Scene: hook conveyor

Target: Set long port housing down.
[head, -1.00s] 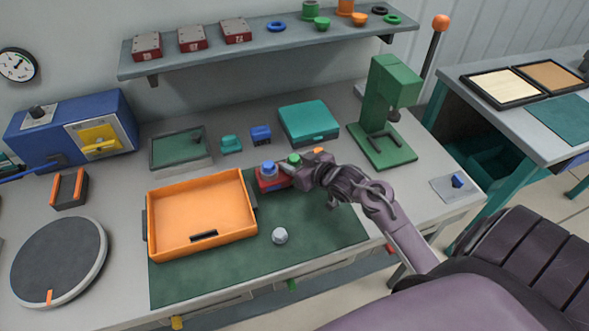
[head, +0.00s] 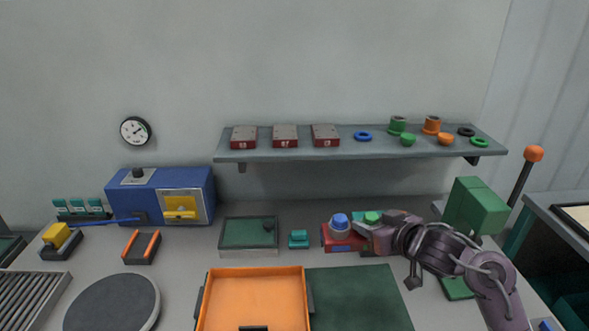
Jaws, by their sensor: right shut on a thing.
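The long port housing is a red block (head: 337,245) with a blue cap (head: 340,222) and a green cap (head: 373,217) on top. It shows right of centre in the head view, beyond the back edge of the green mat (head: 352,300). My right gripper (head: 368,236) is shut on the housing and reaches it from the right. The gripper hides the housing's right part. I cannot tell whether the housing's underside touches the bench. My left gripper is not in view.
An orange tray (head: 254,292) stands on the mat's left. A small teal block (head: 298,239) is just left of the housing. A green press (head: 476,207) stands at right. A wall shelf (head: 360,147) with red boxes and rings hangs above. The visible mat is clear.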

